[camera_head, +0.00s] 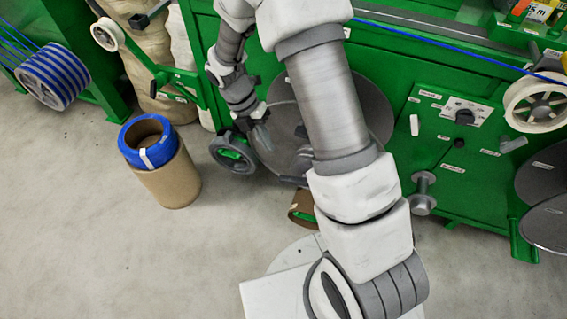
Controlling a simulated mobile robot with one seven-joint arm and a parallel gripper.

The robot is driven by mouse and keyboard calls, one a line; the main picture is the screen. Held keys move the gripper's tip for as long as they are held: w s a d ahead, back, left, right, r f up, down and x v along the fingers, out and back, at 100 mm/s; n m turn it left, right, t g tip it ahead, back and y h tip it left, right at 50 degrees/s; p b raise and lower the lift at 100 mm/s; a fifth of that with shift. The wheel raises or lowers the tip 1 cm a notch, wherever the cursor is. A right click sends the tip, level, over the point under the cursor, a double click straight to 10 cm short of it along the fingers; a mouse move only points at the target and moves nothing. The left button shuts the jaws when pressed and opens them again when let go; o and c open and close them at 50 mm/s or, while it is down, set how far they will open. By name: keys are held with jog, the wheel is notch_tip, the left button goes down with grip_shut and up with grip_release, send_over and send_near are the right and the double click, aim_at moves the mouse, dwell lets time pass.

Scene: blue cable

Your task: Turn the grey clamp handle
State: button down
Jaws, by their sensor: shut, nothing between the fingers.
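A grey round handle (217,152), like a handwheel with green showing inside its rim, sits at the front of the green machine, left of the large grey discs. It is the likeliest clamp handle, though its clamp cannot be made out. My gripper (256,127) is at the end of my arm, just to the upper right of the wheel and in front of the grey disc. It is shut and looks empty. Its fingertips are small and dark here, and I cannot tell whether they touch the wheel or the disc.
The green machine (434,105) fills the back, with a control panel (467,112) and a grey spool-like knob (423,190). A cardboard drum (172,184) with a blue ring (132,158) stands at left. A brown roll (301,207) lies below the disc.

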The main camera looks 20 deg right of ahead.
aim_at(288, 180)
jog(key=b+x, duration=0.4)
jog(key=x, duration=1)
jog(key=shift+s+r, duration=0.1)
